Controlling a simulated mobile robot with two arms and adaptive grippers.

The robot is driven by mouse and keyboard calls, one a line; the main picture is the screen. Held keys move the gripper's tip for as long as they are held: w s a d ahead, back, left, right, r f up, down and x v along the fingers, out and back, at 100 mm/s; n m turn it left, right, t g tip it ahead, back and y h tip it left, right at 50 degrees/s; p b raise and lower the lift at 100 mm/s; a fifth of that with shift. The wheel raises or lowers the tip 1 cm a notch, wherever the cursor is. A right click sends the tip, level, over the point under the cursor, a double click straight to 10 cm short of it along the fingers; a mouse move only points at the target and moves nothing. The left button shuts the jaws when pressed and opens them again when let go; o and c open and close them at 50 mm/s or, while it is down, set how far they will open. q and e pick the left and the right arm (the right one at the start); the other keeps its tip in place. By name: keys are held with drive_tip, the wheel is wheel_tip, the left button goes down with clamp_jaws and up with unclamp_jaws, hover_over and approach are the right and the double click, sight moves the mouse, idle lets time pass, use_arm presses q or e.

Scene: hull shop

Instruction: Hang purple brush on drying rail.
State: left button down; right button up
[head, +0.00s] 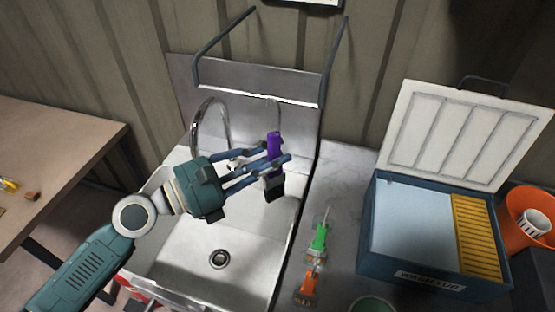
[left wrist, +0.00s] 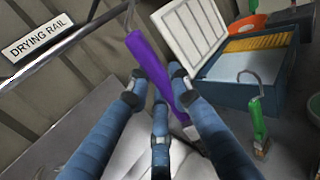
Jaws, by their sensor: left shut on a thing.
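The purple brush (head: 273,146) is upright in my left gripper (head: 270,163), with its dark bristle end below the fingers. In the left wrist view its purple handle (left wrist: 148,62) runs up between the fingers, and a thin metal hook shows at its top. The drying rail (head: 222,36) is dark tubing at the steel back panel behind the sink. In the left wrist view the rail (left wrist: 75,38) passes to the left of the brush, by its sign (left wrist: 38,38). I cannot tell whether the hook touches the rail. My right gripper is not in view.
A green brush (head: 319,238) and an orange brush (head: 306,287) are on the counter. An open blue box (head: 400,268) and an orange container (head: 520,208) stand at right. A wooden table (head: 70,135) is at left.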

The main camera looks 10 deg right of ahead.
use_arm(q)
drive_tip(key=shift+w+a+f+b, duration=0.1)
drive_tip(key=shift+w+f+b, duration=0.1)
drive_tip(key=shift+w+b, duration=0.5)
drive_tip(key=w+a+f+b, duration=0.2)
drive_tip(key=w+b, duration=0.4)
drive_tip(key=b, duration=0.1)
drive_tip(key=shift+a+f+b, duration=0.3)
drive_tip(key=shift+a+f, duration=0.05)
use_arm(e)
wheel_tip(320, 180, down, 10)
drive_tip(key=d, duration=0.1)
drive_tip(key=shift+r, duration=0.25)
use_arm(q)
drive_tip(key=shift+w, duration=0.1)
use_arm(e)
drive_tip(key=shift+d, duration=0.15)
use_arm(q)
drive_tip(key=c, duration=1.5)
unclamp_jaws()
